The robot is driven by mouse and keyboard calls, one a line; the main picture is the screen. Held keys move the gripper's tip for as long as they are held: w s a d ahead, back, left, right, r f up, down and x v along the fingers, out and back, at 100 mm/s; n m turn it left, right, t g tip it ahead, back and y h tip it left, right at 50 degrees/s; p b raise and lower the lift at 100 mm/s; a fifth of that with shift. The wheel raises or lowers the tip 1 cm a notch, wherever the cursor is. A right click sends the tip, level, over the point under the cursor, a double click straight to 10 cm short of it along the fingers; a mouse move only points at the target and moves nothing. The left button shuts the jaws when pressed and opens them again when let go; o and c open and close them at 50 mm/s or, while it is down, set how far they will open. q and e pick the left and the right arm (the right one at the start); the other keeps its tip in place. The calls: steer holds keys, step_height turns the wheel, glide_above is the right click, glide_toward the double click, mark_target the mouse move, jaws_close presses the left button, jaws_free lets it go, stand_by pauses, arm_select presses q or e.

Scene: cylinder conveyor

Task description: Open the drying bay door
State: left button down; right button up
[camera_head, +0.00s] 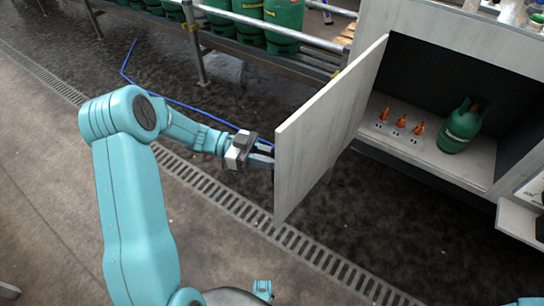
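The drying bay door (318,135) is a pale grey panel that stands swung open, well out from the cabinet (452,27). The bay behind it is open to view. My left gripper (262,154) is at the outer face of the door, near its free edge. Its fingertips are partly hidden behind the door edge, so I cannot tell whether they are shut on anything. My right gripper is not in view; only a small teal part shows at the lower right corner.
Inside the bay stand a green gas cylinder (461,128) and several orange-topped fittings (401,122). A conveyor with green cylinders (283,22) runs along the back. A blue hose (190,108) lies on the wet floor. A drain grate (215,195) crosses the floor.

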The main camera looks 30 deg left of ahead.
arm_select(q)
steer(key=shift+a+r, duration=0.1)
stand_by(0.3)
steer(key=c, duration=1.2)
jaws_free()
steer(key=shift+w, duration=0.1)
steer(key=p+v, duration=0.2)
steer(key=v, duration=1.4)
steer(key=shift+a, duration=0.1)
